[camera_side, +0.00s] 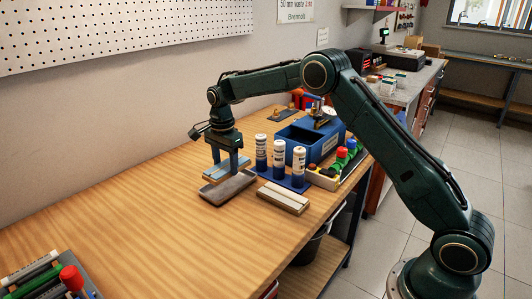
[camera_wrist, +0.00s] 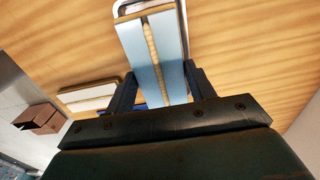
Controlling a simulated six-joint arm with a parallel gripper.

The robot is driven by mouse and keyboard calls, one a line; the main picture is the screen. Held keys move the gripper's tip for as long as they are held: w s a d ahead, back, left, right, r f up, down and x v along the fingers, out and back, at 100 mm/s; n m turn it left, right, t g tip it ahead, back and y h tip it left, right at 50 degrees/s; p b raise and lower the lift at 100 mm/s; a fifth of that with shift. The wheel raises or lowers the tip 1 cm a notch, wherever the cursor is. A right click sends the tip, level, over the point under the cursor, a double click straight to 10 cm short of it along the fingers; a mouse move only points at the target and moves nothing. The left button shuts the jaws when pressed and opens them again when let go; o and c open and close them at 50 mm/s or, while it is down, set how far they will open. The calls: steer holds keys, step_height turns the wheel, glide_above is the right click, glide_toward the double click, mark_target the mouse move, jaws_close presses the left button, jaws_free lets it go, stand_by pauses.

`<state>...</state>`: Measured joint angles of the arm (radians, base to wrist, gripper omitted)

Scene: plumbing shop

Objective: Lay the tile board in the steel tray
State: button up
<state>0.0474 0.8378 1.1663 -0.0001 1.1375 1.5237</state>
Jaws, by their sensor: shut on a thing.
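The tile board, pale blue with a tan strip along its middle, shows in the side view (camera_side: 226,167) and the wrist view (camera_wrist: 140,52). My gripper (camera_side: 228,162) is shut on it, with one finger at each long side in the wrist view (camera_wrist: 160,88). The grey steel tray (camera_side: 228,190) lies on the bench just below and in front of the board in the side view. In the wrist view its bright rim (camera_wrist: 120,5) shows past the board's far end. The board hides part of the tray, and I cannot tell whether they touch.
A cream-topped board (camera_side: 283,198) lies right of the tray. Several white-and-blue tubes (camera_side: 279,158) stand in a blue rack behind it. A blue bin (camera_side: 310,141) and red-and-green items (camera_side: 342,158) are further right. Markers (camera_side: 40,278) lie front left.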

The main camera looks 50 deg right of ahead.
steer(key=shift+f, duration=2.05)
steer(key=shift+f, duration=0.1)
steer(key=o, duration=1.2)
step_height(320, 180, up, 14)
steer(key=shift+f, duration=0.1)
